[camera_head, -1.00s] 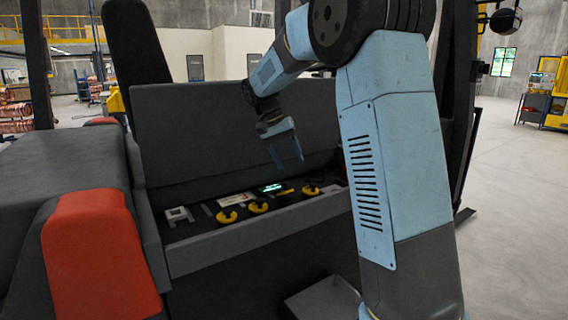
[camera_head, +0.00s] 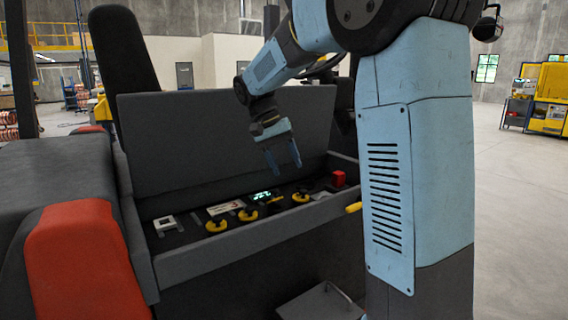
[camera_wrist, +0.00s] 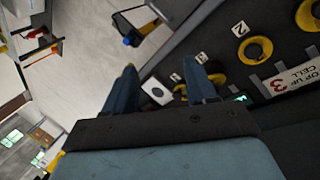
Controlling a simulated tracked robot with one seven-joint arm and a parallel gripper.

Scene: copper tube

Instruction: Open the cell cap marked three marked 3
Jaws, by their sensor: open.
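Several round yellow cell caps stand in a row in the dark recessed bay, including a left one (camera_head: 216,226) and a right one (camera_head: 300,197). A white plate (camera_head: 225,207) lies behind them; in the wrist view the plate (camera_wrist: 292,80) reads "TOP UP CELL 3". There, one cap (camera_wrist: 256,51) is beside a tag marked 2 (camera_wrist: 240,28), and another cap (camera_wrist: 308,15) is cut by the frame's edge. I cannot tell which cap is marked 3. My gripper (camera_head: 283,164) is open and empty, above the right part of the bay, apart from the caps.
A raised dark lid (camera_head: 220,130) stands behind the bay, and a raised front rim (camera_head: 240,245) bounds it. A small lit display (camera_head: 262,195), a red block (camera_head: 338,178) and a white square fitting (camera_head: 166,224) are in the bay. Open floor (camera_head: 515,200) lies to the right.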

